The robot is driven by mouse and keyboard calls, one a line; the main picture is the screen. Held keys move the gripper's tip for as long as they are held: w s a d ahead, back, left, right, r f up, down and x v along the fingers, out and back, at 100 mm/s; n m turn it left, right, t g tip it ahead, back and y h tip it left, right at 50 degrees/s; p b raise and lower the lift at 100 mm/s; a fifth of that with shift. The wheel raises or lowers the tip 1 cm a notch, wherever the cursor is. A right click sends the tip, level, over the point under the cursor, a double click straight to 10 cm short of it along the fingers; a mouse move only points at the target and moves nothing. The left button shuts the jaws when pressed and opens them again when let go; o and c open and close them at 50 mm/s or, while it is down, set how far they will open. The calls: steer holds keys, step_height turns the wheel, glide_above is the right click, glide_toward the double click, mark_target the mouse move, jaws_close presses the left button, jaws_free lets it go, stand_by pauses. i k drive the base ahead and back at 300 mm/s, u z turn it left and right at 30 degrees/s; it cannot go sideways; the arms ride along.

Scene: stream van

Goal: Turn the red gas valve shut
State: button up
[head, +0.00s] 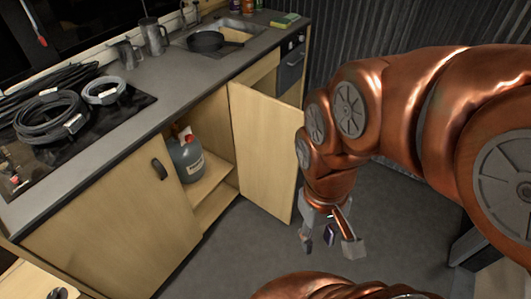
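A grey gas bottle (189,160) with a pale label stands upright on a shelf inside the open cabinet under the counter. Its red valve (185,133) is on top, small in the picture; how far it is turned cannot be told. My gripper (330,246) hangs over the floor, right of the open cabinet door and well apart from the bottle. Its fingers are spread and point down. A small dark purple shape shows between them; I cannot tell whether it is part of the gripper.
The open cabinet door (266,150) stands between my gripper and the bottle. The counter (160,75) above holds coiled cables (52,115), metal jugs (153,37) and a pan (206,41). The grey floor (235,250) before the cabinet is clear.

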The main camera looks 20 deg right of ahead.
mark_target(189, 138)
steer(key=z, duration=1.65)
steer(key=i, duration=2.9)
steer(key=u, duration=3.9)
